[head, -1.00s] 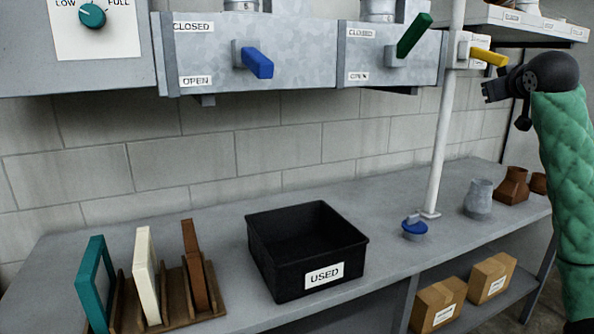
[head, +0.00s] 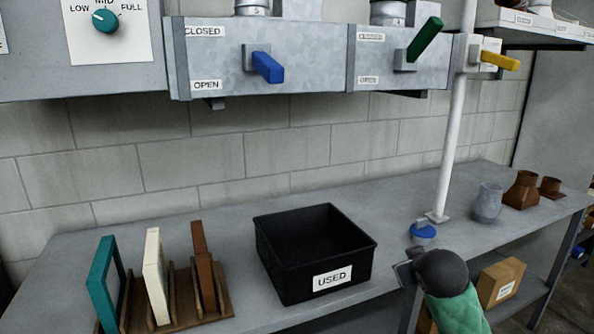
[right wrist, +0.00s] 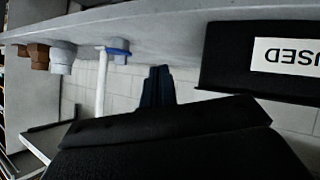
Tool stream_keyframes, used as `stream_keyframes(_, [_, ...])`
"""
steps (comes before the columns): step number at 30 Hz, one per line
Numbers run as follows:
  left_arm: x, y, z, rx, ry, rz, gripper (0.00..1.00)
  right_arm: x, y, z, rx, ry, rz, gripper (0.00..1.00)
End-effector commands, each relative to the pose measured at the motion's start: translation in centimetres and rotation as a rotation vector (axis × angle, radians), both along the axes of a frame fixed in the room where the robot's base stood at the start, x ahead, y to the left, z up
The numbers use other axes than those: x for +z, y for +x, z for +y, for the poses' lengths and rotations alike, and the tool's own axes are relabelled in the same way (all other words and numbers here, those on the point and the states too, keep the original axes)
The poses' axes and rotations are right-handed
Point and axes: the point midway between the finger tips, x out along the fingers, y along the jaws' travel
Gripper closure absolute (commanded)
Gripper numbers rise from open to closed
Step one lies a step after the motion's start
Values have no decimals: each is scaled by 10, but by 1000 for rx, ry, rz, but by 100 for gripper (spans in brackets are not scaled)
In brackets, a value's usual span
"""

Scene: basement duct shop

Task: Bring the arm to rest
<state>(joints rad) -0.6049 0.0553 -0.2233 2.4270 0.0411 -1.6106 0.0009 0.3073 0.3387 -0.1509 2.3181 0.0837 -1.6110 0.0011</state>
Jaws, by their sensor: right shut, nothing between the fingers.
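My right arm in its green sleeve comes up from the lower right of the head view. Its gripper (head: 404,270) is at the front edge of the bench, just right of the black USED bin and below the blue-topped round piece. In the right wrist view the two dark fingers (right wrist: 157,86) are together with nothing between them. That view is upside down, with the bin (right wrist: 255,60) at the right. My left gripper is not in view.
The black bin (head: 273,268) stands empty on the bench (head: 400,210). A wooden rack (head: 180,300) holds teal, cream and brown frames. The blue-topped piece (head: 423,234) is close to the gripper. Blue (head: 267,67), green (head: 425,40) and yellow (head: 500,61) handles jut out above. Boxes sit below.

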Motion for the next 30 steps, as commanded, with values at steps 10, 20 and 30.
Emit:
stream_keyframes(10, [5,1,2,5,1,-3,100,-107,-82,51,36,74,162,100])
stream_keyframes(20, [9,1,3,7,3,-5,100,-195,-170,92,59,165,347,100])
stream_keyframes(30, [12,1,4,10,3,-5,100,-279,-272,122,47,247,568,100])
